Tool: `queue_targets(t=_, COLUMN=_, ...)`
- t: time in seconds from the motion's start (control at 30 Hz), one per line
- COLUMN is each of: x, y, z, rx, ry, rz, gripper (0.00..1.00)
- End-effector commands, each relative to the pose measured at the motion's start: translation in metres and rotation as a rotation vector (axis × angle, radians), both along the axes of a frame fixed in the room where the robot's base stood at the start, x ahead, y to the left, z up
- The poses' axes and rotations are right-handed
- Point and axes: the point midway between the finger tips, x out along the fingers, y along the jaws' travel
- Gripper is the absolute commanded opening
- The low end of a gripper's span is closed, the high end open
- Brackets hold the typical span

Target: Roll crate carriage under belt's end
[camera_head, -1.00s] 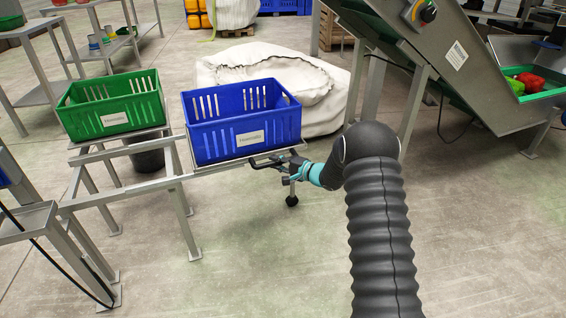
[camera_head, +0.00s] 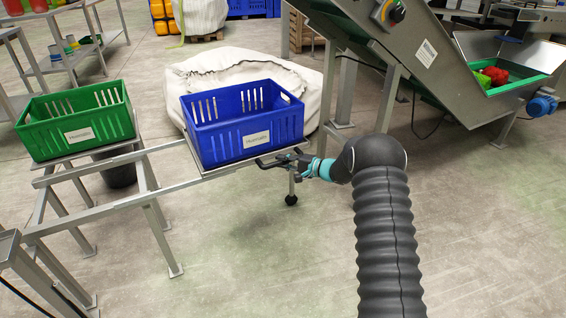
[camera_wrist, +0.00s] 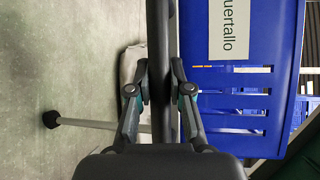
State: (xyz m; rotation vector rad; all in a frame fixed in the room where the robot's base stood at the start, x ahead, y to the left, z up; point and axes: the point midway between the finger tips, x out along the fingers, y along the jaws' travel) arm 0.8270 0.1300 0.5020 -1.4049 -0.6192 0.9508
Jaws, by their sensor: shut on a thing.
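The blue crate (camera_head: 245,125) with a white label sits upright on a carriage (camera_head: 229,168) at the right end of a grey rail frame. A dark handle (camera_head: 272,160) sticks out from the carriage's front right. My gripper (camera_head: 286,162) is shut on this handle. In the wrist view, my gripper's fingers (camera_wrist: 158,92) close on both sides of the dark bar, with the blue crate (camera_wrist: 225,85) to the right. A leg with a black ball foot (camera_head: 291,200) stands under the carriage. The inclined belt conveyor (camera_head: 410,55) rises at the upper right; its top end is out of frame.
A green crate (camera_head: 78,122) sits at the left end of the rail frame (camera_head: 110,168). A big white sack (camera_head: 240,72) stands behind the blue crate. A conveyor leg (camera_head: 388,100) stands right of the carriage. The floor at front right is clear.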

Motion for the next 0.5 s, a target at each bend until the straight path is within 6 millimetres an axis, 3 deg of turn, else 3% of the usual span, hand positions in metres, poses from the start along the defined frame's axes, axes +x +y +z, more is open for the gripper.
queue_targets(t=0.13, x=0.0028, y=-0.0045, z=0.0011, rx=-0.001, ry=-0.003, rz=-0.011, gripper=0.0)
queue_targets(t=0.17, x=0.003, y=-0.0049, z=0.0011, rx=-0.001, ry=-0.003, rz=-0.012, gripper=0.24)
queue_targets(t=0.23, x=0.0027, y=-0.0055, z=0.001, rx=-0.001, ry=-0.003, rz=-0.012, gripper=0.42)
queue_targets(t=0.27, x=0.0026, y=-0.0053, z=0.001, rx=-0.001, ry=-0.003, rz=-0.012, gripper=0.45)
queue_targets(t=0.5, x=0.0015, y=-0.0018, z=0.0009, rx=-0.001, ry=-0.002, rz=-0.006, gripper=0.45)
